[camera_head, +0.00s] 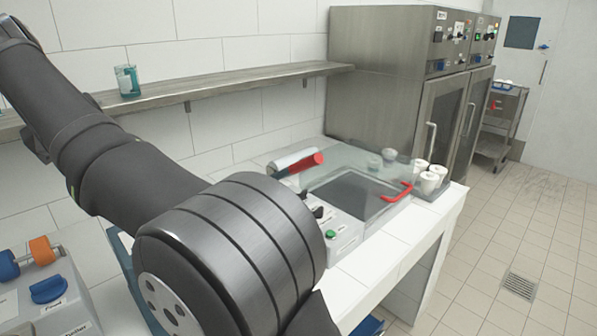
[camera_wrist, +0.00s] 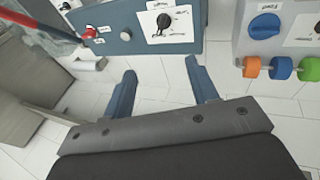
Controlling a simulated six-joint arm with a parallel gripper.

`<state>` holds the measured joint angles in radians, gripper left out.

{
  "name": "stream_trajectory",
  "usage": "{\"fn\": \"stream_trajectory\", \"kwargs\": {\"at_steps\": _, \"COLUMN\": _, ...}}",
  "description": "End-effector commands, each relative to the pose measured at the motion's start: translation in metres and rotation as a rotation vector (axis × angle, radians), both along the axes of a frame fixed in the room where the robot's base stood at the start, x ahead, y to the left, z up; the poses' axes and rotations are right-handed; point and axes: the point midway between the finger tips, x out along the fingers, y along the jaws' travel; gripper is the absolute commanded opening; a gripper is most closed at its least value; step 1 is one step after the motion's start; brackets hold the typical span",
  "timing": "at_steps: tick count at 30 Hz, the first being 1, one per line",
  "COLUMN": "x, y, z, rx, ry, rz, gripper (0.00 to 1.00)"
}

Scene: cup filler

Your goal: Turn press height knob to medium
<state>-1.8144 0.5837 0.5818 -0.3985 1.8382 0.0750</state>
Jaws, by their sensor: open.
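In the wrist view, a black knob (camera_wrist: 165,20) with a printed dial sits on the front of a blue-grey panel (camera_wrist: 121,27) at the top. Its label is too small to read, so I cannot confirm that it is the press height knob or tell its setting. My gripper (camera_wrist: 163,88) is open and empty, with its two blue fingers apart. It is below the black knob in the picture and not around it. In the head view my arm hides the gripper and most of the blue-grey unit.
A grey unit with a blue knob (camera_wrist: 264,26) and coloured rollers (camera_wrist: 281,68) stands to the right in the wrist view. A red button (camera_wrist: 90,33) is left of the dial. In the head view, a red-handled machine (camera_head: 365,190) and white cups (camera_head: 430,180) stand beyond my arm.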

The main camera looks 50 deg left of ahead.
Motion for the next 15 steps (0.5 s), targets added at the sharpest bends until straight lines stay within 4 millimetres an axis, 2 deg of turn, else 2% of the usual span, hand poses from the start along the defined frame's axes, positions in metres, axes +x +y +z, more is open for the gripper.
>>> {"fn": "stream_trajectory", "kwargs": {"at_steps": 1, "x": 0.0, "y": 0.0, "z": 0.0, "rx": 0.0, "ry": 0.0, "rz": 0.0, "gripper": 0.43}}
{"fn": "stream_trajectory", "kwargs": {"at_steps": 5, "x": 0.004, "y": 0.0, "z": -0.002, "rx": 0.002, "ry": 0.012, "rz": 0.001, "gripper": 0.18}}
{"fn": "stream_trajectory", "kwargs": {"at_steps": 7, "x": 0.014, "y": 0.001, "z": -0.009, "rx": 0.006, "ry": 0.043, "rz": 0.003, "gripper": 0.04}}
{"fn": "stream_trajectory", "kwargs": {"at_steps": 8, "x": 0.02, "y": 0.001, "z": -0.012, "rx": 0.011, "ry": 0.063, "rz": 0.004, "gripper": 0.0}}
{"fn": "stream_trajectory", "kwargs": {"at_steps": 15, "x": 0.083, "y": -0.012, "z": -0.058, "rx": 0.123, "ry": 0.366, "rz": -0.04, "gripper": 0.0}}
